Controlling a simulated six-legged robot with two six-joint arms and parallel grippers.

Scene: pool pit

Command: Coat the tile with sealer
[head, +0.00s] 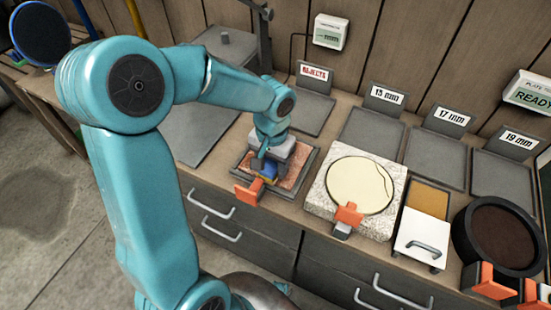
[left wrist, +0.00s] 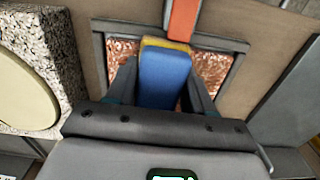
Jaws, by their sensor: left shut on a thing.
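The tile (head: 292,178) is a reddish speckled slab in a grey frame on the bench. It also shows in the left wrist view (left wrist: 210,72) on both sides of what I hold. My left gripper (head: 268,162) is over the tile, shut on a blue block (left wrist: 164,82) with a yellow layer (left wrist: 166,43) at its far edge. The block is at or just above the tile; I cannot tell if it touches. An orange tab (head: 249,192) stands at the frame's front edge. My right gripper is not in view. No sealer is clearly identifiable.
Right of the tile, a pale round disc (head: 358,184) lies on a speckled stone block (head: 320,205). Further right are an amber pan (head: 428,199), a white box with handle (head: 420,240) and a dark round pan (head: 506,236). Labelled grey trays (head: 372,131) line the back.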

